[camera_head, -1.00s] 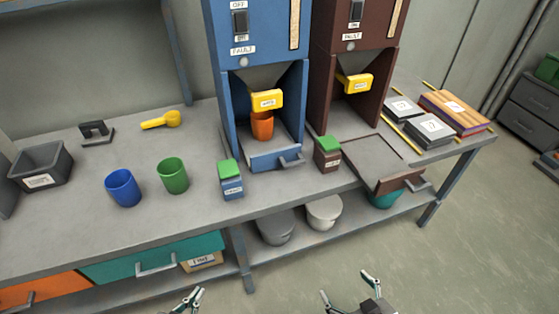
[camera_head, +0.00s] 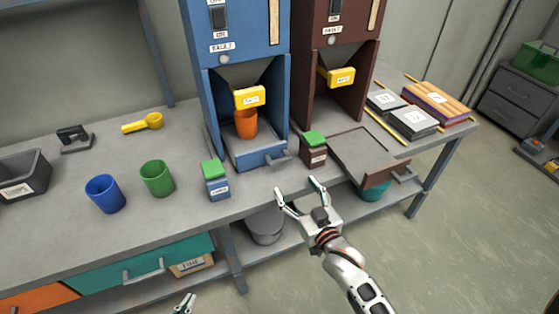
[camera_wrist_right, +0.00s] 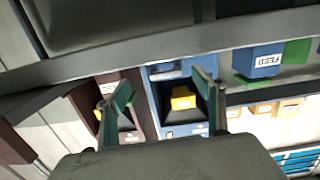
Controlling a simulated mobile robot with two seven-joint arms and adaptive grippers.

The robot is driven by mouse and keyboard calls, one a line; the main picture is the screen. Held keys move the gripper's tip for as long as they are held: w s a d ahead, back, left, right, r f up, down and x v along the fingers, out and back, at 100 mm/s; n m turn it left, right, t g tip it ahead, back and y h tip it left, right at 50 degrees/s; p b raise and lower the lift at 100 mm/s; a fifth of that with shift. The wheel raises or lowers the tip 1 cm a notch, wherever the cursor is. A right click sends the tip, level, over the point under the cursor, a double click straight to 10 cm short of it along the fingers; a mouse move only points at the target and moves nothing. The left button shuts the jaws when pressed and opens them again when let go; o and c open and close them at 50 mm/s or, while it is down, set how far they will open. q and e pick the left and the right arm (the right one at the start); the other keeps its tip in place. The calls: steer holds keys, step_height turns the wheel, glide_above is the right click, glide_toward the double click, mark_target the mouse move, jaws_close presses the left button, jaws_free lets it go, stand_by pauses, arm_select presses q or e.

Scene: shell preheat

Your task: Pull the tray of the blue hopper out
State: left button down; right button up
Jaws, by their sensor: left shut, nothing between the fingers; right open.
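The blue hopper (camera_head: 243,28) stands at the back of the bench. An orange cup (camera_head: 246,124) stands inside under the yellow spout piece (camera_head: 249,97). My right gripper (camera_head: 297,183) is open and empty, in front of the handle and apart from it, near the bench's front edge. In the right wrist view the blue hopper (camera_wrist_right: 162,105) appears upside down beyond the open fingers (camera_wrist_right: 165,92). My left gripper (camera_head: 186,303) is shut and empty at the bottom edge, mostly cut off.
A blue canister with green lid (camera_head: 216,182) and a brown one (camera_head: 314,154) flank the tray. The brown hopper (camera_head: 341,40) has its tray (camera_head: 375,178) pulled out to the right. Blue (camera_head: 105,196) and green (camera_head: 157,180) cups stand left.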

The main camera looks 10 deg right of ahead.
mark_target(281, 161)
steer(key=w+r, duration=0.1)
steer(key=w+a+r, duration=0.1)
steer(key=shift+w+a+r+t+y, duration=0.2)
steer(key=shift+w+r+t+y, duration=0.1)
steer(key=shift+w+t, duration=0.1)
steer(key=shift+w+a+r, duration=0.1)
steer(key=shift+w, duration=0.2)
arm_select(q)
steer(key=shift+s+f+b, duration=0.15)
steer(key=shift+f+b, duration=0.35)
steer(key=shift+f, duration=0.15)
arm_select(e)
steer(key=shift+x, duration=3.55)
